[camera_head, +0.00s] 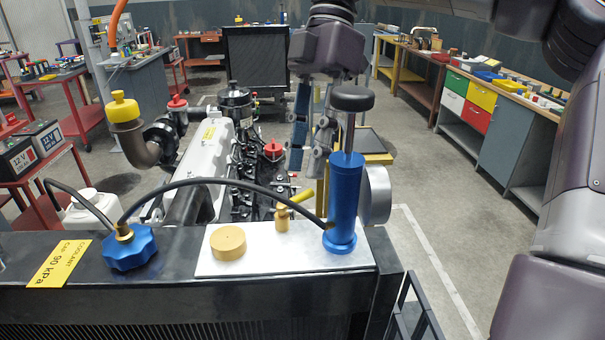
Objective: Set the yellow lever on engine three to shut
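A small yellow lever (302,196) sits on a brass valve (283,218), on a white plate (215,265) on top of the black radiator. The lever points to the right and slightly up in the picture, toward the blue hand pump (344,200). No engine number is readable. My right gripper (305,160) hangs fingers down behind and above the lever, left of the pump's black knob. Its fingers look apart, with nothing seen between them, and it does not appear to touch the lever. My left gripper is not in view.
A black hose runs from the blue cap (129,248) to the pump. A round gauge (376,194) sticks out right of the pump. A brass disc (228,242) lies on the plate. The engine (210,150) stands behind; floor at right is clear.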

